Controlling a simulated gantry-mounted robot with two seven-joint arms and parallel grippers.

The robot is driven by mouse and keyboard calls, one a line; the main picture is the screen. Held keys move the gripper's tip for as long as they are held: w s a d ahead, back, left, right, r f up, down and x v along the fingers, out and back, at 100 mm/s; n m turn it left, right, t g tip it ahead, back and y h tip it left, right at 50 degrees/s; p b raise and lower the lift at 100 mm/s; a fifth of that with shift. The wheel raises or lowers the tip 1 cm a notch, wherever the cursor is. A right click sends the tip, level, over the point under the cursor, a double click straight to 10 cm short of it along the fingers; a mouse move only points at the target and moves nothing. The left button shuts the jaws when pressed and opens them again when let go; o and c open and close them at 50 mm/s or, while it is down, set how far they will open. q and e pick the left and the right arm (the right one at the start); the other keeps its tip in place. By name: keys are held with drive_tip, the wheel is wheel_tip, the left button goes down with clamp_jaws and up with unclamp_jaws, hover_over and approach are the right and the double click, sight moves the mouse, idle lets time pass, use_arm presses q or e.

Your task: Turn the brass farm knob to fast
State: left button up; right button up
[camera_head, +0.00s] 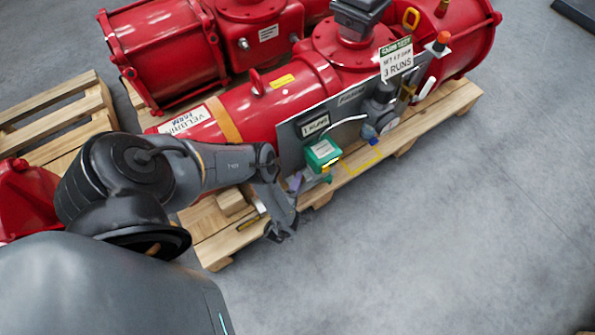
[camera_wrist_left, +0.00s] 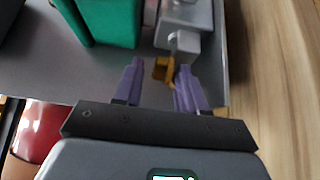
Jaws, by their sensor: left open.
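The small brass knob (camera_wrist_left: 163,69) shows in the left wrist view, below a grey block (camera_wrist_left: 184,25) with a short stem on the panel. My left gripper (camera_wrist_left: 160,72) is open, with its purple fingers on either side of the knob. I cannot tell whether either finger touches it. In the head view my left gripper (camera_head: 304,181) is at the lower edge of the grey panel (camera_head: 290,150), just below the green box (camera_head: 322,153). The knob is too small to make out surely there. The fast marking is not readable. My right gripper is not in view.
The green box (camera_wrist_left: 108,22) stands close to the left finger in the wrist view. Red actuators (camera_head: 290,95) lie on a wooden pallet (camera_head: 345,172). A sign (camera_head: 397,62) reads 3 RUNS.

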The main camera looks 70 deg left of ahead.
use_arm(q)
drive_tip(key=shift+w+a, duration=0.1)
drive_tip(key=shift+w, duration=0.1)
drive_tip(key=c, duration=0.7)
drive_tip(key=shift+r, duration=0.1)
clamp_jaws()
drive_tip(key=shift+w+r, duration=0.1)
